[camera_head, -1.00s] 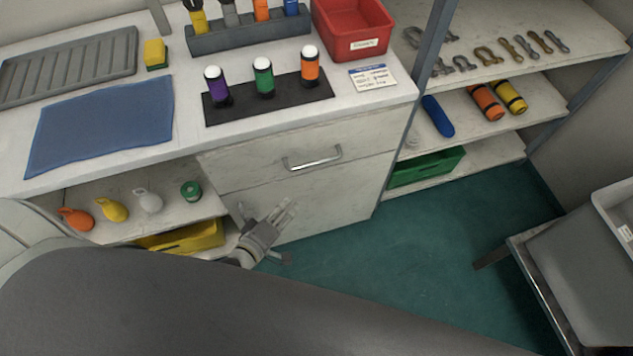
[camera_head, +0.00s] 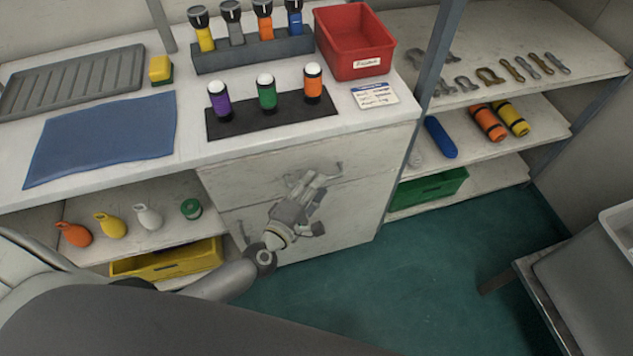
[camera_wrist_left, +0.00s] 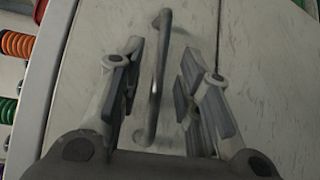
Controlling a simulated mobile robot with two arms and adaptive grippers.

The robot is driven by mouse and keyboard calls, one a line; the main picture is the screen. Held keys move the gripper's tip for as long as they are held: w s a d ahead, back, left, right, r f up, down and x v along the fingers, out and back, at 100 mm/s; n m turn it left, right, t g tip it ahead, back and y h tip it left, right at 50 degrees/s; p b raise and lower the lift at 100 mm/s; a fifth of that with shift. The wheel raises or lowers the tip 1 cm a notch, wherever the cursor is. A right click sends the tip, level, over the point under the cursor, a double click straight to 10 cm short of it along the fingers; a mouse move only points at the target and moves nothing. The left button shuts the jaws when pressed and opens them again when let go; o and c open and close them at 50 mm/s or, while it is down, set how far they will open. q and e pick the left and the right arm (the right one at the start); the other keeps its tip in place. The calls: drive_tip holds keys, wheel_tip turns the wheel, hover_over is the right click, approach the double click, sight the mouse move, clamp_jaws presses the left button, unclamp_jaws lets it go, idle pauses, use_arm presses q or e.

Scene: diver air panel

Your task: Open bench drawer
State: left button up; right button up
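The bench drawer (camera_head: 238,182) is shut, its pale front flush below the white benchtop. Its metal handle (camera_wrist_left: 154,100) shows in the left wrist view, running between my two finger pads. In the head view my gripper mostly hides the handle. My left gripper (camera_head: 312,180) is open in front of the drawer front, with one finger on each side of the handle. It also shows in the left wrist view (camera_wrist_left: 160,72), with gaps visible between the pads and the bar. My right gripper is not in view.
On the benchtop stand three capped cylinders on a dark mat (camera_head: 230,127), a flashlight rack (camera_head: 250,54), a red bin (camera_head: 350,60) and a blue cloth (camera_head: 100,140). A yellow bin (camera_head: 165,262) sits low on the left. The green floor (camera_head: 420,265) right of the bench is clear.

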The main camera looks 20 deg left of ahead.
use_arm(q)
drive_tip(key=shift+x, duration=0.75)
drive_tip(key=shift+c, duration=0.5)
clamp_jaws()
